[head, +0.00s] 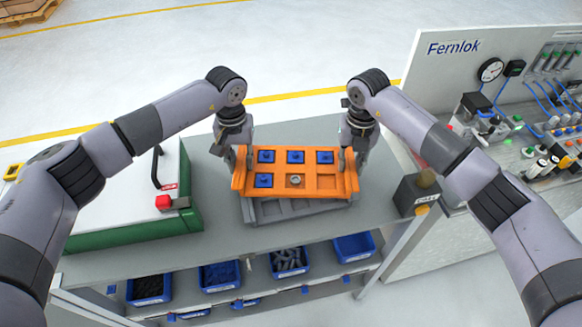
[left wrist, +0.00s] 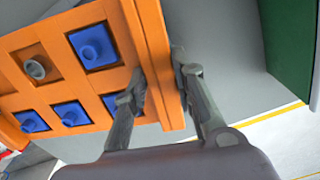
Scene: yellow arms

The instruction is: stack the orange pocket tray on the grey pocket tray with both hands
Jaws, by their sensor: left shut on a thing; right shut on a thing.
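The orange pocket tray (head: 312,182) is held between my two grippers over the grey pocket tray (head: 275,210). Several of its pockets hold blue parts, the front middle one holds a grey round part (head: 295,180), and the front right one looks empty. The grey tray lies on the bench, mostly hidden, its front edge showing and turned slightly against the orange one. I cannot tell whether the trays touch. My left gripper (head: 241,160) is shut on the left end wall, one finger on each side in the left wrist view (left wrist: 160,85). My right gripper (head: 350,162) is shut on the right end.
A green and white case (head: 130,205) with a red block stands left on the grey bench (head: 225,238). A dark box with a yellowish top (head: 416,195) stands at the right. Blue bins (head: 220,275) sit on a shelf below. A Fernlok panel stands further right.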

